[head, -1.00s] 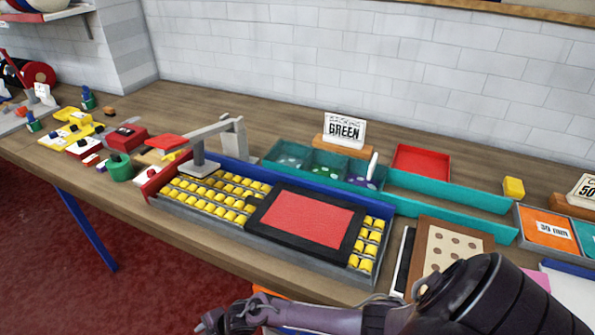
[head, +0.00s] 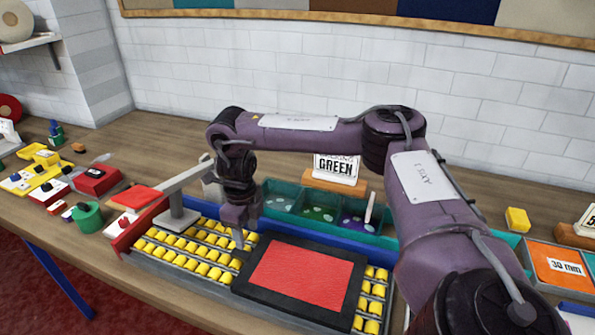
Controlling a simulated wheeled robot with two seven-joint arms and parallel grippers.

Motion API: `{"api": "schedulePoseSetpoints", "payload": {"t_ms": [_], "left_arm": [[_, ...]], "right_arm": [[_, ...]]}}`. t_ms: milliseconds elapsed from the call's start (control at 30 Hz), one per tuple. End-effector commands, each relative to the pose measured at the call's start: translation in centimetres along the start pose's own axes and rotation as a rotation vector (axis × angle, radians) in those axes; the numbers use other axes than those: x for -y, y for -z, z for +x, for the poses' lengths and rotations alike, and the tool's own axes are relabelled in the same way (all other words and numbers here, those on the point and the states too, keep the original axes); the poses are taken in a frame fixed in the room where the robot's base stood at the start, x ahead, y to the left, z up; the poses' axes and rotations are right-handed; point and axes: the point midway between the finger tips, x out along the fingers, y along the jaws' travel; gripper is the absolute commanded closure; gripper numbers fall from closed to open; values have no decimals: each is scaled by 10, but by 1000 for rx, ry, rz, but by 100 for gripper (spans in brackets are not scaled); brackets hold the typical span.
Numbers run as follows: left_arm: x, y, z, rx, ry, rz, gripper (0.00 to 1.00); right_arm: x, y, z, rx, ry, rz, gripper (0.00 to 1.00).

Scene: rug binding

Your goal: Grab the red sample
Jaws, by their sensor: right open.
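The red sample (head: 302,276) is a flat red rectangle inside a black frame (head: 252,288), lying on a tray of yellow rollers (head: 192,250). My right arm reaches in from the right and bends down over the tray. My right gripper (head: 238,238) points downward just above the rollers, beside the upper left corner of the black frame. It is open and holds nothing. I cannot tell whether its fingertips touch the frame. My left gripper is not in view.
Behind the tray are teal bins (head: 277,203) and a "GREEN" sign (head: 337,168). A green pot (head: 86,217) and a yellow block (head: 517,219) stand on the table. My arm hides the back right.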

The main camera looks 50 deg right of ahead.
Motion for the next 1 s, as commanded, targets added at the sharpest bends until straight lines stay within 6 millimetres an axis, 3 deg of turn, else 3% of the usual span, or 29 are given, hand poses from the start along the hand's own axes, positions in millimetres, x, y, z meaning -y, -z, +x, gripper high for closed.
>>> {"api": "schedulePoseSetpoints", "payload": {"t_ms": [233, 600, 900, 1000], "left_arm": [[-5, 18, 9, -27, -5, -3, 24], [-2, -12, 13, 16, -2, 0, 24], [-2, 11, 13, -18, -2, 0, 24], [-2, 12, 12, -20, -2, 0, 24]], "right_arm": [[0, 0, 26, -5, -3, 1, 51], [-4, -8, 70, -5, -2, 2, 51], [-4, -9, 75, -2, -1, 2, 51], [-4, -9, 75, -2, -1, 2, 63]]}}
